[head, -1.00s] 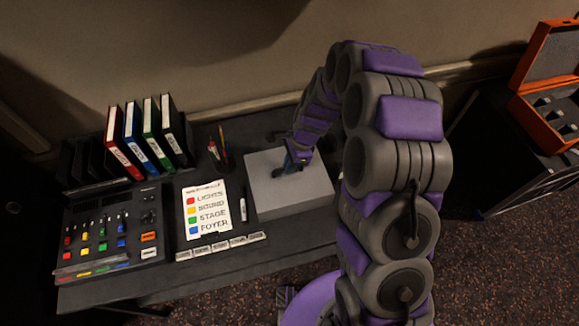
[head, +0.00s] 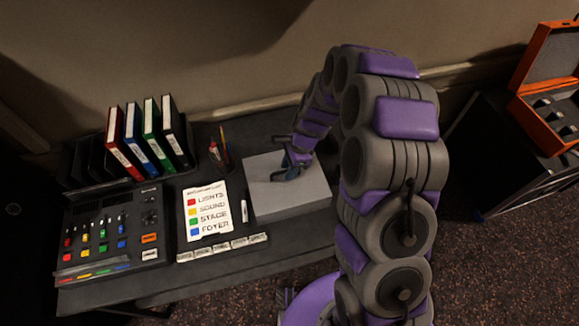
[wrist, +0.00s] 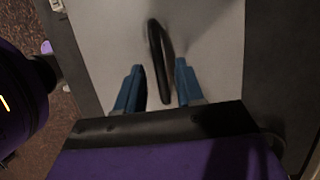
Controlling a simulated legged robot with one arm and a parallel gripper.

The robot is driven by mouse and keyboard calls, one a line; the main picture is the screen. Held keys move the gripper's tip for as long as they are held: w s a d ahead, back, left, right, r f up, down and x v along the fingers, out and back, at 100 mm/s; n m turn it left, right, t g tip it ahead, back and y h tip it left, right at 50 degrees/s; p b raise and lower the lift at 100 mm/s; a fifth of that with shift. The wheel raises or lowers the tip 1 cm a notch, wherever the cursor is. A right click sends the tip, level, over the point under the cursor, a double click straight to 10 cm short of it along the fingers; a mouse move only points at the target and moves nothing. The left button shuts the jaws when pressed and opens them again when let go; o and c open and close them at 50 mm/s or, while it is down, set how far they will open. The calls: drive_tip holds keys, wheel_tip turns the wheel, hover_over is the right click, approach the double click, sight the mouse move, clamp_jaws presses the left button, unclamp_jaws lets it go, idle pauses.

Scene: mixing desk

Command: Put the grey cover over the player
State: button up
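The grey cover (head: 300,205) is a light grey box shape with a flat top, standing on the right part of the desk. Its top also fills much of the wrist view (wrist: 105,45). A dark bar handle (wrist: 155,45) rises from the top. My gripper (head: 284,160) is over the top of the cover. In the wrist view my gripper (wrist: 159,68) is open, with one blue finger on each side of the handle and a gap to both. No player shows; whether one is under the cover is hidden.
Left of the cover are a marker (head: 244,211), a label sheet (head: 207,210) and a mixing console (head: 110,235). Behind are a pen pot (head: 221,158) and several binders (head: 150,140). An open orange case (head: 550,115) stands far right. Carpet lies in front.

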drive_tip(key=shift+a+r, duration=0.1)
drive_tip(key=shift+r, duration=0.1)
drive_tip(key=s+d+r+n+p, duration=0.1)
drive_tip(key=s+d+r+n, duration=0.15)
drive_tip(key=r, duration=0.65)
drive_tip(key=s+d+r+n+p, duration=0.1)
drive_tip(key=s+d+r+p, duration=0.15)
drive_tip(key=r, duration=0.65)
drive_tip(key=s+d+r+n+h, duration=0.1)
drive_tip(key=s+d+r+n, duration=0.2)
drive_tip(key=s, duration=0.6)
drive_tip(key=s+d+r+n+h, duration=0.1)
drive_tip(key=s+d+r+n, duration=0.2)
drive_tip(key=s, duration=0.6)
drive_tip(key=s+d+r+n+h, duration=0.1)
drive_tip(key=s+d+r+n, duration=0.2)
drive_tip(key=s, duration=0.6)
drive_tip(key=shift+s+d+n+g+b, duration=0.15)
drive_tip(key=shift+n+g+b, duration=0.25)
drive_tip(key=shift+n, duration=0.75)
